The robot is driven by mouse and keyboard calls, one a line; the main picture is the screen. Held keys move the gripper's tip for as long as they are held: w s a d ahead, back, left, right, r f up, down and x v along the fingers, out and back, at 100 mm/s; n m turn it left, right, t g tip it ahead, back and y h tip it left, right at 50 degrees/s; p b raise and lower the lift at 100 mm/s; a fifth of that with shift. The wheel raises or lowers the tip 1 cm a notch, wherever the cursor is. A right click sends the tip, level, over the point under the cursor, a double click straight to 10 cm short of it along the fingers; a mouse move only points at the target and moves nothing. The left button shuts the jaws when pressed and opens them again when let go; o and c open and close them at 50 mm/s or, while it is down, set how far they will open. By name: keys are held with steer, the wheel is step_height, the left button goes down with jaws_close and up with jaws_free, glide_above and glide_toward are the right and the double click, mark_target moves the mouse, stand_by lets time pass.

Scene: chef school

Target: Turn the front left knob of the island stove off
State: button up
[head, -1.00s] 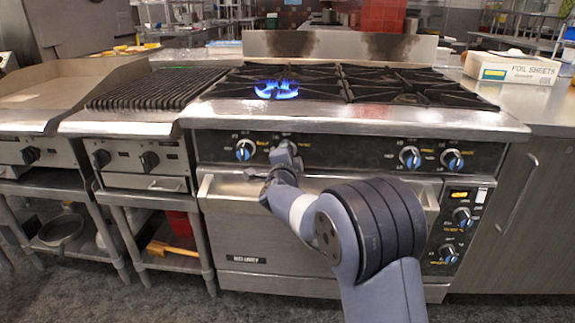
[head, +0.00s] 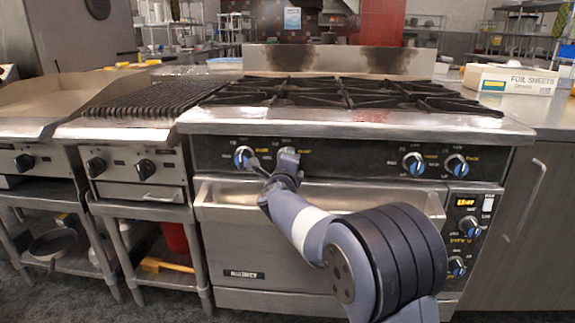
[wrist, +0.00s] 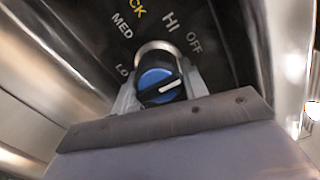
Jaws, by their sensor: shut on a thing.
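The stove (head: 345,122) stands ahead with a row of knobs along its black front panel. My gripper (head: 287,158) is at the second knob from the left and hides most of it. In the wrist view that knob (wrist: 158,84) is blue and black with a white pointer line directed right and slightly up. Its dial shows HI, MED, LO and OFF, with OFF above and right of the knob. The fingers are shut on the knob, one on each side. No flame shows on the left burners (head: 268,90).
The leftmost stove knob (head: 243,157) is close beside my gripper. Two more knobs (head: 413,163) sit to the right. The oven handle (head: 235,197) runs below the panel. A foil sheets box (head: 510,79) lies on the right counter.

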steer(key=shift+f, duration=0.1)
steer(key=o, duration=1)
steer(key=shift+c, duration=0.2)
steer(key=s+p, duration=0.1)
steer(key=s, duration=0.9)
steer(key=shift+s+a, duration=0.2)
steer(key=shift+s, duration=0.2)
steer(key=w, duration=1)
steer(key=shift+w+d+b, duration=0.2)
steer(key=shift+w+b, duration=0.2)
steer(key=shift+s, duration=0.1)
